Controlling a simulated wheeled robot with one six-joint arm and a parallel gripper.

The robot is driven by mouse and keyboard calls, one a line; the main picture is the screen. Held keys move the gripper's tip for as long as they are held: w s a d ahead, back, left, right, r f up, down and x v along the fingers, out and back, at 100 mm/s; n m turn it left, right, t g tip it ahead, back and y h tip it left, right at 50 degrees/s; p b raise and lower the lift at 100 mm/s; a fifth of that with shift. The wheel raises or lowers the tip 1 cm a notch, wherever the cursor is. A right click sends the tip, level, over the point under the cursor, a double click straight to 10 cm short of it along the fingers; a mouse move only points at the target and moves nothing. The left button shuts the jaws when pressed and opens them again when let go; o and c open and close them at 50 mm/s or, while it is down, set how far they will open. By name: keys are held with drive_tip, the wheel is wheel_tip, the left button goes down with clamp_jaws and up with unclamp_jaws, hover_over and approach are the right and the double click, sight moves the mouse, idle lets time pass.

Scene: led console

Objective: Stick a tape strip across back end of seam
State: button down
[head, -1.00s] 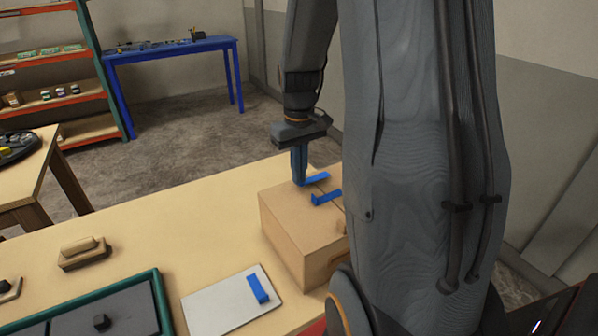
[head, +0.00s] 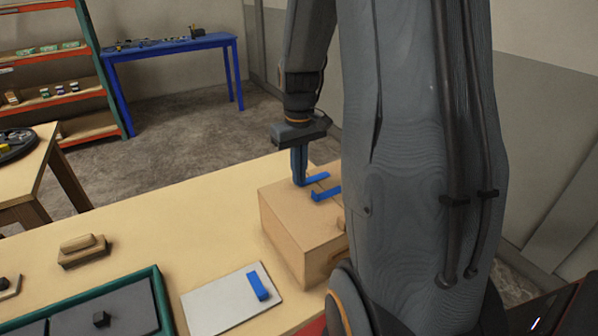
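A cardboard-coloured box (head: 296,231) stands on the table, partly hidden by my arm. A thin seam line shows on its top. Another blue strip (head: 316,178) is farther back on the top, at my gripper's fingertips. My gripper (head: 299,182) points down at the back left edge of the box, with its fingers close together. Whether they still pinch this strip is too small to tell. A third blue strip (head: 258,286) lies on a white plate (head: 213,307).
A wooden block with a handle (head: 83,252) and a green-rimmed dark tray (head: 130,308) are on the left of the table (head: 170,220). A blue bench (head: 170,50) and shelves stand behind.

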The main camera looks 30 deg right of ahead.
drive_tip(key=shift+f, duration=0.2)
drive_tip(key=c, duration=1.9)
unclamp_jaws()
drive_tip(key=shift+r, duration=0.15)
wheel_tip(320, 180, up, 8)
drive_tip(key=shift+f+b, duration=0.2)
drive_tip(key=shift+b, duration=0.65)
drive_tip(key=shift+t, duration=0.3)
drive_tip(key=s+a+f, duration=0.1)
drive_tip(key=a, duration=0.2)
drive_tip(key=s+a+f, duration=0.1)
drive_tip(key=a, duration=0.2)
drive_tip(key=s+a+f, duration=0.1)
drive_tip(key=a+f, duration=0.1)
drive_tip(key=a, duration=0.1)
drive_tip(key=shift+n+t, duration=0.3)
drive_tip(key=shift+t, duration=0.1)
drive_tip(key=s+a+f, duration=0.1)
drive_tip(key=s+a, duration=0.1)
drive_tip(key=a, duration=0.1)
drive_tip(key=s+a+f, duration=0.3)
drive_tip(key=s+a, duration=0.1)
drive_tip(key=a, duration=0.1)
drive_tip(key=shift+s+a+f, duration=0.15)
drive_tip(key=shift+a+f, duration=0.15)
drive_tip(key=shift+f, duration=0.05)
